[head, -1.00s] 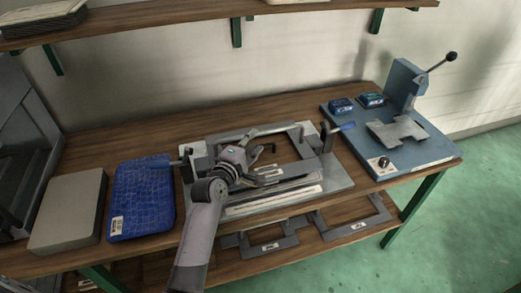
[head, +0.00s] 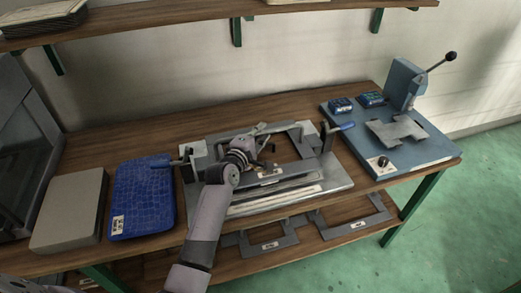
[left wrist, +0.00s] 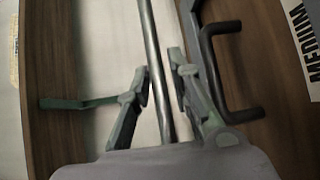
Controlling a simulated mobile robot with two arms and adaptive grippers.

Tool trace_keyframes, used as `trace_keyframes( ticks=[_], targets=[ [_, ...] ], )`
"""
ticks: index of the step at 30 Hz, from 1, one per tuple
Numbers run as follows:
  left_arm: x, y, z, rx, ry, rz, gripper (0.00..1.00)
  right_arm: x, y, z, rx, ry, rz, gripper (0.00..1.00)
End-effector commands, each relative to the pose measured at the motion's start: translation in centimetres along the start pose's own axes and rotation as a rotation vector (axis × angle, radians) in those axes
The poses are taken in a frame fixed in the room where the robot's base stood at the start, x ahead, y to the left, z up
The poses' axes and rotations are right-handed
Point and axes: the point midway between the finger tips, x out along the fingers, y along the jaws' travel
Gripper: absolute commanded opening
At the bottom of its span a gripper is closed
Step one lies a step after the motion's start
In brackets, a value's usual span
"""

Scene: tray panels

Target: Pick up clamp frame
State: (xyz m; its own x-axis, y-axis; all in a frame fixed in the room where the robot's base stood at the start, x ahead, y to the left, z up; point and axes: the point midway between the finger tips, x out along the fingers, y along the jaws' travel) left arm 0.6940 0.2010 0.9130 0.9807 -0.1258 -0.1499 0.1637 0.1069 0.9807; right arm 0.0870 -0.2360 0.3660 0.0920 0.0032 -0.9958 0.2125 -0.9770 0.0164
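The grey clamp frame (head: 300,143) sits in a metal fixture on the wooden bench in the head view. My left gripper (head: 258,150) is over the left part of this frame, and my own wrist hides part of it. In the left wrist view, my left gripper (left wrist: 160,82) is open, with a finger on either side of a thin grey bar (left wrist: 153,45). The fingers look apart from the bar, though the gap at the right finger is small. A dark handle (left wrist: 232,115) stands just right of the right finger. My right gripper is not in view.
Blue-handled clamps (head: 343,127) stand at the fixture's ends. A blue textured panel (head: 142,205) and a beige block (head: 70,208) lie left. A blue lever press (head: 405,85) stands right. Labelled frames (head: 270,245) lie on the lower shelf. Bare bench (head: 120,138) shows behind.

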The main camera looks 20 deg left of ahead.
Motion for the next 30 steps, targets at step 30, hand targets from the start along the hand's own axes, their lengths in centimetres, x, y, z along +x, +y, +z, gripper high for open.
trace_keyframes(
  ticks=[30],
  targets=[
    [-0.02, -0.06, 0.02, -0.003, 0.000, -0.001, 0.00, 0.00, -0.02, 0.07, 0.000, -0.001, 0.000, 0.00]
  ],
)
